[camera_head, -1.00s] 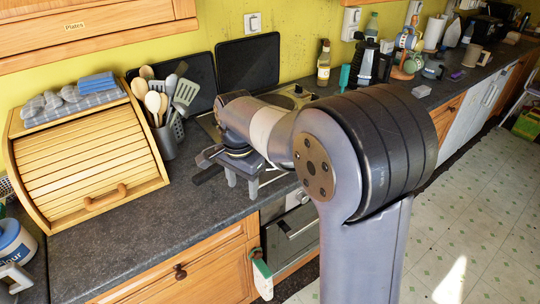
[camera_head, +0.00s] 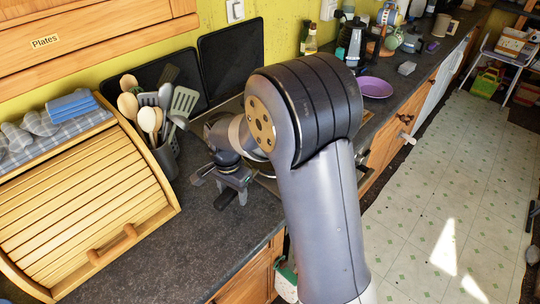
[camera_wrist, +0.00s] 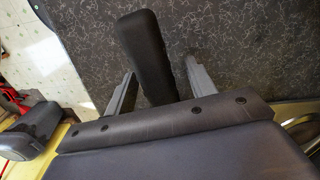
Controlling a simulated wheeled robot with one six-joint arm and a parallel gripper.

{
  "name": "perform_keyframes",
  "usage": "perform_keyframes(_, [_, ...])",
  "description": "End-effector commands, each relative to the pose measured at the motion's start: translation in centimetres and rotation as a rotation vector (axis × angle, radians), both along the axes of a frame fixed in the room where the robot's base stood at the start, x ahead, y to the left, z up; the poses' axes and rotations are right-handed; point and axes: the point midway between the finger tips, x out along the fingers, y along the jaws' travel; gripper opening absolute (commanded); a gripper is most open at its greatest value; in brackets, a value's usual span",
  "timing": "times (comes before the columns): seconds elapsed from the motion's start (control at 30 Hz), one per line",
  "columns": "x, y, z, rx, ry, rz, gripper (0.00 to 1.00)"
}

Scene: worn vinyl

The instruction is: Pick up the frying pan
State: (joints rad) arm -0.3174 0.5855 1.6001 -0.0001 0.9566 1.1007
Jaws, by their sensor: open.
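The frying pan shows mainly as its black handle (camera_head: 226,199), which points out over the dark worktop toward the front edge. My arm hides most of the pan's body in the head view. My gripper (camera_head: 221,190) is at the handle, pointing down, with its grey fingers apart. In the wrist view the black handle (camera_wrist: 148,45) lies between the two fingers of my gripper (camera_wrist: 159,75). A gap shows on each side of it, wider on the right. The jaws are open and do not grip the handle.
A wooden bread bin (camera_head: 85,205) stands to the left. A utensil holder (camera_head: 163,155) with several utensils is close behind my gripper. Black boards (camera_head: 231,55) lean on the wall. A purple plate (camera_head: 373,87) lies to the right. The worktop front-left of the handle is clear.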

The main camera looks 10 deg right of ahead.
Motion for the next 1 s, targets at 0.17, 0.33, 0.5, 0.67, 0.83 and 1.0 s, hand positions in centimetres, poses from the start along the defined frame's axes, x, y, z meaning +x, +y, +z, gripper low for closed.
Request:
perform_keyframes(0.17, [0.01, 0.02, -0.36, 0.001, -0.001, 0.0, 0.53])
perform_keyframes(0.33, [0.01, 0.02, -0.34, 0.001, -0.001, 0.0, 0.46])
perform_keyframes(0.5, [0.01, 0.02, -0.32, 0.001, -0.001, 0.0, 0.32])
perform_keyframes(0.67, [0.01, 0.02, -0.31, 0.001, -0.001, 0.0, 0.19])
perform_keyframes(0.83, [0.01, 0.02, -0.31, 0.001, -0.001, 0.0, 0.05])
perform_keyframes(1.0, [0.01, 0.02, -0.3, 0.001, -0.001, 0.0, 0.0])
